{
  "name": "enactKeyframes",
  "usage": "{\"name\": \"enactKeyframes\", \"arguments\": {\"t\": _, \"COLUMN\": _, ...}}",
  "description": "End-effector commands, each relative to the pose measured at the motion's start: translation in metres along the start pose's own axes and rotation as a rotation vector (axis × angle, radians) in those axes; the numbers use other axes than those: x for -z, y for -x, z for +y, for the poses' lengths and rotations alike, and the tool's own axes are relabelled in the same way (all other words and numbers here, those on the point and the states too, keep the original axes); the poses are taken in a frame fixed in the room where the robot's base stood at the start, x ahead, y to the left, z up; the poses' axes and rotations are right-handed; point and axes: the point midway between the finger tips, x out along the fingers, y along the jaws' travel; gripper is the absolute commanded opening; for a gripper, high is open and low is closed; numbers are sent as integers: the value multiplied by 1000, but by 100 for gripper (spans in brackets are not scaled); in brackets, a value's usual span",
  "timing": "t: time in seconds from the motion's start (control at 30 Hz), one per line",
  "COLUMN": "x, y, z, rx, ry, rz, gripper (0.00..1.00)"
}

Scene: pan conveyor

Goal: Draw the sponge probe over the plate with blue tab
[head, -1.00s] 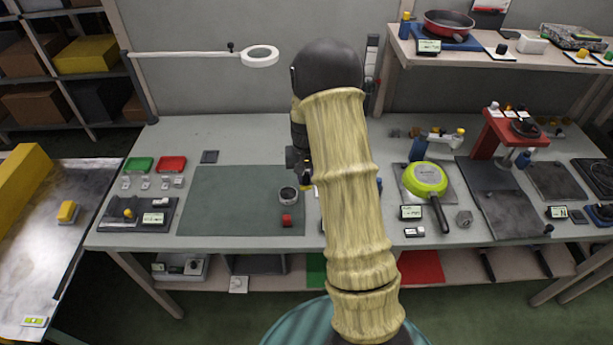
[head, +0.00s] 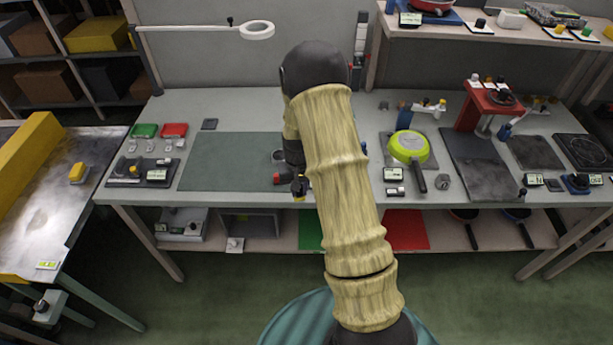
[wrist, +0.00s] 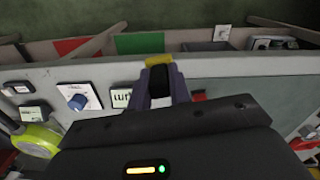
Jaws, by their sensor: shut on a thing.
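My gripper (head: 298,184) is over the right part of the dark green mat on the bench. In the wrist view my gripper (wrist: 162,88) is shut on a dark piece with a yellow end, which appears to be the sponge probe (wrist: 160,61). A small white plate with a blue tab (wrist: 80,97) lies on the bench, left of the held piece in the wrist view and apart from it. In the head view my arm seems to hide this plate. I cannot tell the probe's height above the bench.
A red block (wrist: 198,96) lies near the held piece. A green pan (head: 408,147) rests on a dark slab to the right, with a display (head: 393,174) in front. A red stand (head: 490,105) is farther right. The mat's left part (head: 225,160) is clear.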

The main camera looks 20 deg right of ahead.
Motion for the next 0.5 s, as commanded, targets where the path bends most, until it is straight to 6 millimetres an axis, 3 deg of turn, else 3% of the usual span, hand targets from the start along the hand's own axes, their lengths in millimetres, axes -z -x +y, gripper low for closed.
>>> {"name": "enactKeyframes", "arguments": {"t": 0.5, "x": -54, "y": -73, "z": -52, "rx": 3, "ry": 212, "rz": -2, "gripper": 0}}
